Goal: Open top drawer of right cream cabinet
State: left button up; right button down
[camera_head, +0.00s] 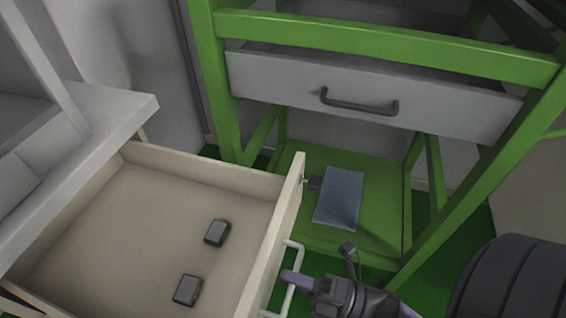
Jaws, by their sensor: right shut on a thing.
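The cream drawer (216,178) is pulled well out at the lower left, and its inside shows. Two small dark box-like things (217,233) lie on its floor. Its front panel carries a pale bar handle (291,272) on the outer face. The cabinet body around the drawer shows only in part, under a pale top (110,115) at the left. My left gripper is not in view.
A green frame (390,45) stands behind, with a grey drawer (370,90) and its dark handle (358,104). A blue-grey flat thing (340,198) lies on its lower green shelf (385,205), close beyond the cream drawer front.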

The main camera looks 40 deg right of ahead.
jog(key=c, duration=0.7)
grip_release()
jog(key=shift+s, duration=0.1)
jog(key=v, duration=1)
jog(key=shift+p, duration=0.3)
